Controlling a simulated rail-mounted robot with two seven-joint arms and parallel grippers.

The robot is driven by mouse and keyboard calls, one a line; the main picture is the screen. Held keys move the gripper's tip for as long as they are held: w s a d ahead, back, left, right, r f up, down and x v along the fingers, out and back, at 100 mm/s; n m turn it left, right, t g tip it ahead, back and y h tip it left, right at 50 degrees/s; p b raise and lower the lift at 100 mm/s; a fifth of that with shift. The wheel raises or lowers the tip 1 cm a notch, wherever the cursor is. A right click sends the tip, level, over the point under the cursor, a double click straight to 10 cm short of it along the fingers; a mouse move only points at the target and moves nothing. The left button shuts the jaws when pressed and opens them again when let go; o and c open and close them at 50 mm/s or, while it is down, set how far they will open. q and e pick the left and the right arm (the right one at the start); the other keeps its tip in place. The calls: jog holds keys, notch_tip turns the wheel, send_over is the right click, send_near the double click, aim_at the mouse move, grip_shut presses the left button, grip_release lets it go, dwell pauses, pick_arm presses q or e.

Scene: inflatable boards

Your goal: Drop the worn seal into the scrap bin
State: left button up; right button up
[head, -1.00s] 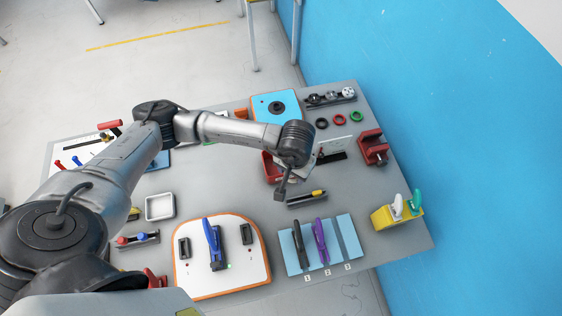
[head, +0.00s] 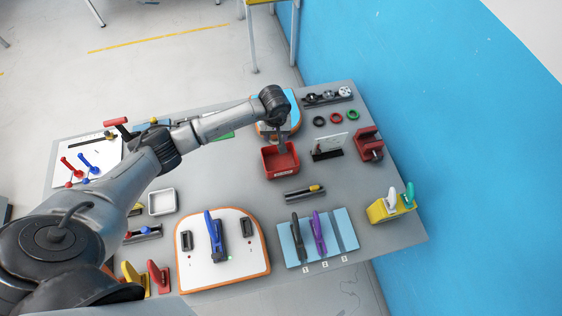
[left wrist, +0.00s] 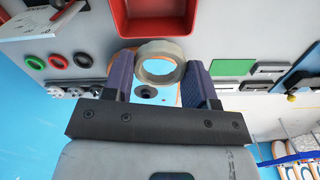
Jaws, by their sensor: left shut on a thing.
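My left gripper (head: 282,146) is shut on the worn seal (left wrist: 160,49), a thick grey-beige ring. In the left wrist view the ring shows between the two dark fingers (left wrist: 162,72). In the head view the seal cannot be made out. The scrap bin looks to be the red open box (head: 283,172), with a pale label on its front. The gripper is at its back edge, and the bin (left wrist: 160,18) lies just beyond the ring in the left wrist view. My right gripper is not in view.
Behind the gripper is a blue board with a black valve (left wrist: 146,92), mostly hidden in the head view. Black, red (head: 335,118) and green rings lie to its right. A clear upright panel (head: 330,146) and a red clamp (head: 369,146) stand right of the bin.

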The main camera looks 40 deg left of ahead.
pick_arm(q)
notch_tip(320, 180, down, 5)
jog(key=b, duration=0.3)
jog(key=shift+f, duration=0.15)
jog(key=o, duration=1)
notch_tip(320, 180, up, 14)
jog(key=shift+f+b, duration=0.1)
jog(key=shift+b, duration=0.65)
